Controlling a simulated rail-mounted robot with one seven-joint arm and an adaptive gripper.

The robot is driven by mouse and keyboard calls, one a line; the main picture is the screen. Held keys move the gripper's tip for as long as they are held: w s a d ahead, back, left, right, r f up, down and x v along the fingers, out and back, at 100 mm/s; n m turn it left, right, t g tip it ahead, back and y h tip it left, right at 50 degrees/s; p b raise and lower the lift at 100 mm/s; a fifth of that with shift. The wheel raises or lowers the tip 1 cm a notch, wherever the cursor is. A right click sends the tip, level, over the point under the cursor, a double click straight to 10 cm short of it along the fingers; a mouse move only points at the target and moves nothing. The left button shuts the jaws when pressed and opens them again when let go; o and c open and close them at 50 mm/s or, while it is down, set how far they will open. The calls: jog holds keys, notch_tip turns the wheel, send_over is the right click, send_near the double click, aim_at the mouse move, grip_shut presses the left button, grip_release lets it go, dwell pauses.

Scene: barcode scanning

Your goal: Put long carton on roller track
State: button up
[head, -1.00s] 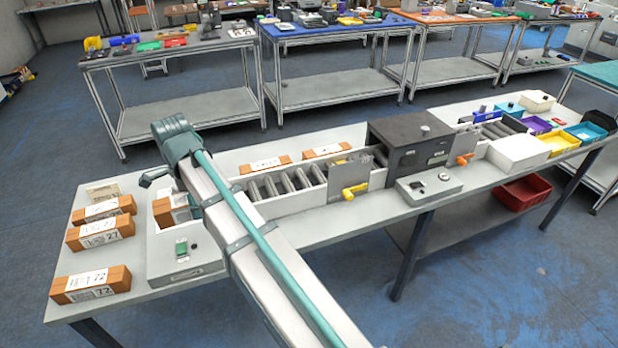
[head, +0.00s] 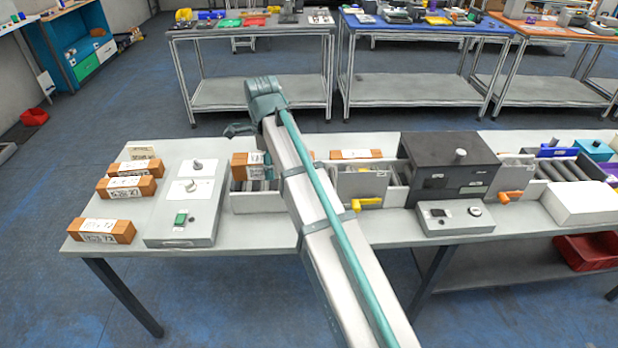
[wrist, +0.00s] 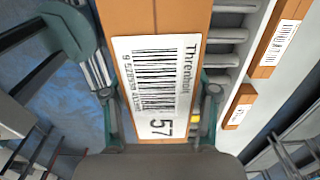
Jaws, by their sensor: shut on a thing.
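My gripper (wrist: 160,110) is shut on an orange-brown carton (wrist: 180,18), with one finger on each side. The carton has a white barcode label reading 57 and runs out of the top of the wrist view. In the head view the same carton (head: 239,165) shows at the left end of the roller track (head: 251,200), partly behind my arm. It appears over the rollers; I cannot tell whether it touches them. The rollers (wrist: 226,48) show just right of the carton in the wrist view. My gripper is mostly hidden by my arm in the head view.
Several labelled cartons (head: 126,187) lie at the bench's left end. A grey control box (head: 182,228) stands beside the track. Another carton (head: 356,154) lies behind the track. A grey gate with a yellow handle (head: 369,203) and a dark scanner housing (head: 448,165) stand to the right.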

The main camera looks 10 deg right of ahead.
jog(key=shift+w+d+f+p, duration=1.2)
jog(key=shift+w+d+f, duration=1.1)
jog(key=shift+w+f, duration=0.15)
jog(key=shift+w+d+f+p, duration=1.2)
jog(key=shift+w+d+f, duration=1.15)
jog(key=shift+w, duration=0.15)
jog(key=shift+f+p, duration=0.35)
jog(key=shift+f, duration=1.3)
jog(key=shift+f, duration=0.15)
jog(key=o, duration=1.6)
notch_tip(320, 180, up, 12)
jog(key=b, duration=0.3)
